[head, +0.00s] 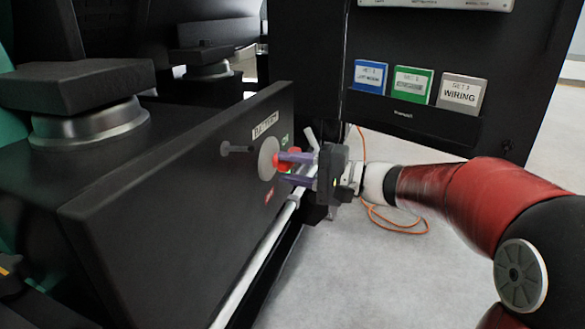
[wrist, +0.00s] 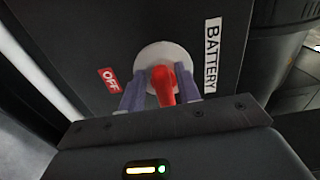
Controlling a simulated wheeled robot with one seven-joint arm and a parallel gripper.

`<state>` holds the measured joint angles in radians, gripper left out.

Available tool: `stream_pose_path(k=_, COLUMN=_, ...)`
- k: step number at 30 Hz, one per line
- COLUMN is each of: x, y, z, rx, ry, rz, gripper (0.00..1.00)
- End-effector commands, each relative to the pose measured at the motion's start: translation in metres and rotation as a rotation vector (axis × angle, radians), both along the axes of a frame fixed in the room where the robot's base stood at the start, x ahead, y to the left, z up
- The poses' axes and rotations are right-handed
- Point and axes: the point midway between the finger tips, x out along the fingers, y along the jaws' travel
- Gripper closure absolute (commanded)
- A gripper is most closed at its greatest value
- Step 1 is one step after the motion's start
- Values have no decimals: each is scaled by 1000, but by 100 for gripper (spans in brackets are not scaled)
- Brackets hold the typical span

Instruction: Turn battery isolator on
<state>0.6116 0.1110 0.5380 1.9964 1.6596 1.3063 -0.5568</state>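The battery isolator is a red handle (wrist: 164,84) on a round pale plate (wrist: 150,54), set in the dark panel. In the head view the red handle (head: 281,162) is partly hidden by my fingers, in front of its plate (head: 267,158). My gripper (head: 297,168) reaches in from the right; its purple fingers are spread. In the wrist view my gripper (wrist: 160,92) has one finger on each side of the handle, with a gap visible at least on the left. A red OFF label (wrist: 109,80) and a BATTERY label (wrist: 211,56) flank the plate.
The black battery box (head: 170,200) fills the left, with a small dark knob (head: 238,150) on its face. A pale rail (head: 255,262) runs below it. A rack of manuals (head: 412,112) stands behind my gripper. An orange cable (head: 395,222) lies on the open floor.

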Motion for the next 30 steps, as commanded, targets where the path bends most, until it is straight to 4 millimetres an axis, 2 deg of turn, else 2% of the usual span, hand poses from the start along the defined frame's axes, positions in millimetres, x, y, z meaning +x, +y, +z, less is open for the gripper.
stream_pose_path(k=11, x=-1, y=-3, z=0, rx=1, ry=1, rz=-1, gripper=58)
stream_pose_path(k=24, x=-22, y=-64, z=1, rx=0, ry=1, rz=-3, gripper=58)
stream_pose_path(k=30, x=-27, y=-73, z=0, rx=0, ry=0, rz=0, gripper=58)
